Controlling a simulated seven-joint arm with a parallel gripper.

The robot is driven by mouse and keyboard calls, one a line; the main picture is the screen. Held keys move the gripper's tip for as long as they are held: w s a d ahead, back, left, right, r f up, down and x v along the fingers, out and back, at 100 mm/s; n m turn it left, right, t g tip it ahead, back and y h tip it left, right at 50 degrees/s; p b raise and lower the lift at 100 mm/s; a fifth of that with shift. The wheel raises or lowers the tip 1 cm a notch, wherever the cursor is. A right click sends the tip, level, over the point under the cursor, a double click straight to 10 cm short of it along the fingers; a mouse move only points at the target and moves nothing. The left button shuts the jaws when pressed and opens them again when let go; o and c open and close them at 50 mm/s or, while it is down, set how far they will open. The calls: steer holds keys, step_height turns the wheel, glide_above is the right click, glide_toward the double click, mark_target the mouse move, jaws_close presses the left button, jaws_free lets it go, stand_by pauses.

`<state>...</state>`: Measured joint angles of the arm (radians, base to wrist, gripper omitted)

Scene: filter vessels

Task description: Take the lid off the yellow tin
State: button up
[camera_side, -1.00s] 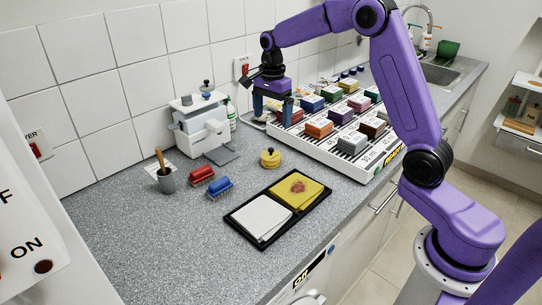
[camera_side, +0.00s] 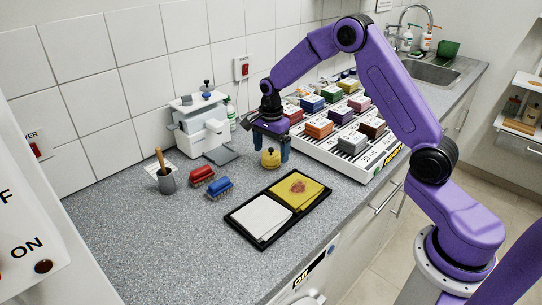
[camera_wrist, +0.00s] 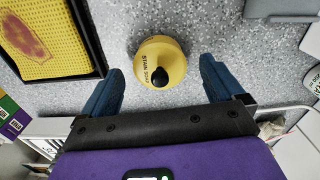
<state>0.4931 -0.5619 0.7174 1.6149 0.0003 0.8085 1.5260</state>
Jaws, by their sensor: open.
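The yellow tin (camera_side: 270,160) stands upright on the grey counter, and its lid with a black knob (camera_wrist: 160,77) is on top. In the wrist view the round yellow top (camera_wrist: 165,55) carries dark lettering. My gripper (camera_side: 271,152) is open and empty, just above and around the tin in the side view. In the wrist view the two blue fingers (camera_wrist: 160,80) are spread wide, one to each side of the knob, with gaps on both sides. I cannot tell exactly how high the fingertips are above the counter.
A black tray (camera_side: 236,219) with white and yellow cloths lies in front of the tin. A rack (camera_side: 352,172) of several coloured boxes stands close on the right.

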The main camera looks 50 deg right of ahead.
steer(key=c, duration=1.1)
steer(key=shift+r, duration=0.1)
